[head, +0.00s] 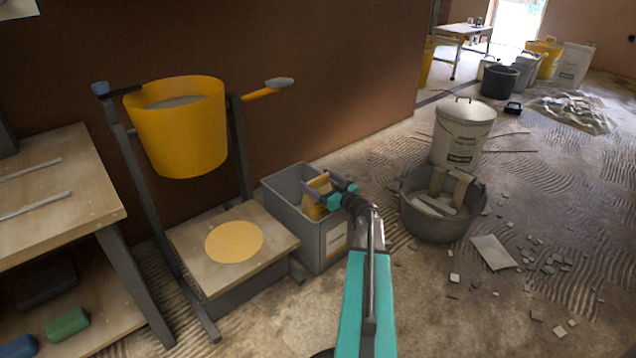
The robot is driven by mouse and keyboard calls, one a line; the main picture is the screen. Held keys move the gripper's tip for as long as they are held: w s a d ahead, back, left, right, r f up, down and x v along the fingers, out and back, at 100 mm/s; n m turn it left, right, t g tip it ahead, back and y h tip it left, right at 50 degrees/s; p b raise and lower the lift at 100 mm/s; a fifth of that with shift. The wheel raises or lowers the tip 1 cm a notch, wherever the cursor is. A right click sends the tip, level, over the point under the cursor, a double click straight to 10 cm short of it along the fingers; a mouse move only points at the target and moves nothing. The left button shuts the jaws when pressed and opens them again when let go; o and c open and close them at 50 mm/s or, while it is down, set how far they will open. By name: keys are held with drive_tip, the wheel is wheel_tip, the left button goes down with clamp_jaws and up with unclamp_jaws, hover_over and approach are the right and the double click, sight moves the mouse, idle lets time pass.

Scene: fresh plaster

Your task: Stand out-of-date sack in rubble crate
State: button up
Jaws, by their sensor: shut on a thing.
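My gripper (326,189) reaches over the crate's right rim and is shut on a small yellow and tan sack (313,210). The sack looks roughly upright, with its lower part within the crate's opening. My gripper and the crate wall partly hide it, and I cannot tell whether it touches the crate floor.
A yellow bucket (185,130) hangs in a stand left of the crate, above a low wooden platform (195,270). A dark tub (440,222) with broken boards stands to the right, with a white lidded bucket (463,130) behind it. Rubble pieces (548,268) litter the floor at right.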

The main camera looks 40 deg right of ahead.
drive_tip(key=o, duration=2)
drive_tip(key=shift+r+p, duration=0.3)
drive_tip(key=shift+p, duration=0.25)
drive_tip(key=shift+r+p, duration=0.3)
drive_tip(key=shift+p, duration=0.25)
drive_tip(key=shift+s+r, duration=0.1)
drive_tip(key=shift+s, duration=0.05)
drive_tip(key=s+p, duration=0.1)
drive_tip(key=s, duration=0.3)
drive_tip(key=s+p, duration=0.1)
drive_tip(key=s, duration=0.3)
drive_tip(key=s+a+p, duration=0.1)
drive_tip(key=s, duration=0.2)
drive_tip(key=shift+s, duration=0.4)
